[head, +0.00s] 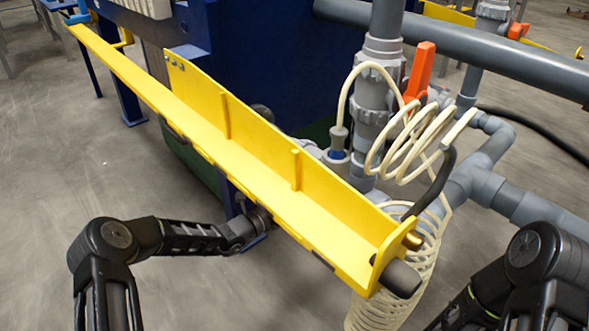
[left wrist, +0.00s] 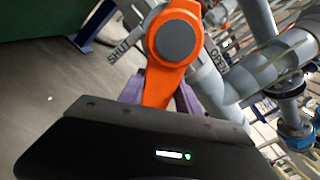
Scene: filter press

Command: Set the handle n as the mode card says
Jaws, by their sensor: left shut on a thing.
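In the left wrist view an orange handle (left wrist: 161,83) with a round grey hub cap (left wrist: 175,40) runs from the hub down towards my gripper. A plate marked SHUT (left wrist: 125,43) is left of the hub and one marked OPEN (left wrist: 219,61) is right of it. The handle lies below and between these marks. My left gripper (left wrist: 158,97) is shut on the handle, with purplish fingers on both sides. In the head view its fingers and this handle are hidden by the yellow tray. No mode card shows, and no letter on the handle is readable. My right gripper is out of view.
The long yellow tray (head: 265,160) crosses the head view above my left wrist. Another orange handle (head: 419,70) stands upright on grey pipes (head: 372,110) beside a coiled cream hose (head: 425,135). A blue frame (head: 232,50) stands behind. Floor at left is clear.

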